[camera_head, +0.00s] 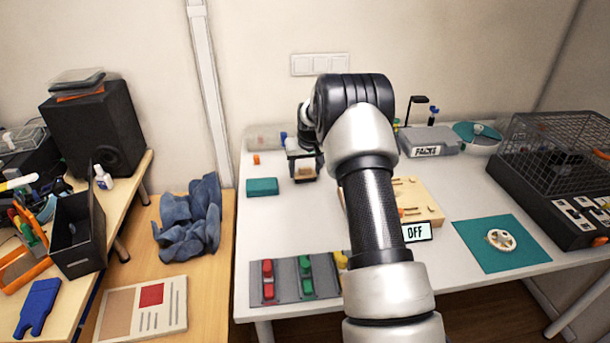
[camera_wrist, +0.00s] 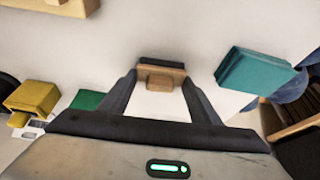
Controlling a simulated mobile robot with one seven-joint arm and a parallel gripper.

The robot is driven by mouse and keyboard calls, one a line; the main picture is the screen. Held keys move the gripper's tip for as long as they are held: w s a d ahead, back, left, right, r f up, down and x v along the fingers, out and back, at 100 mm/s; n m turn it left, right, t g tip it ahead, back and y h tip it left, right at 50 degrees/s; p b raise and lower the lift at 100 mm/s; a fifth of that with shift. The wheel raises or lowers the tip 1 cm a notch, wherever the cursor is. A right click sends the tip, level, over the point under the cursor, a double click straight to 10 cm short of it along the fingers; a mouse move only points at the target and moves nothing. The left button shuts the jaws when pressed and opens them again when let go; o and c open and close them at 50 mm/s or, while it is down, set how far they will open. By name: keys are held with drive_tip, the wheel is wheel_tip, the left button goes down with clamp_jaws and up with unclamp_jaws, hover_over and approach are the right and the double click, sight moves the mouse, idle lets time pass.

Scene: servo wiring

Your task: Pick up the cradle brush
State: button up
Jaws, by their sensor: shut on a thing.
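The cradle brush, a small wooden block with a dark strip along it, is between my fingertips in the wrist view (camera_wrist: 160,80). In the head view it shows as a small brown and dark piece (camera_head: 304,173) at the left rear of the white table. My gripper (camera_head: 303,160) is shut on it, with one finger on each side; the fingers also show in the wrist view (camera_wrist: 161,82). My forearm crosses the middle of the head view and hides part of the table. I cannot tell whether the brush touches the table.
A teal block (camera_head: 262,187) lies just left of the brush. A wooden board (camera_head: 420,200) is to its right, partly behind my arm. A grey panel with red and green switches (camera_head: 290,279) lies at the front edge. A grey box (camera_head: 428,141) and wire cage (camera_head: 555,145) stand right.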

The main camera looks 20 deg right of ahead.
sight(305, 167)
drive_tip(key=shift+r, duration=0.1)
wheel_tip(305, 167, up, 10)
drive_tip(key=shift+f+p, duration=0.1)
drive_tip(key=shift+p, duration=0.65)
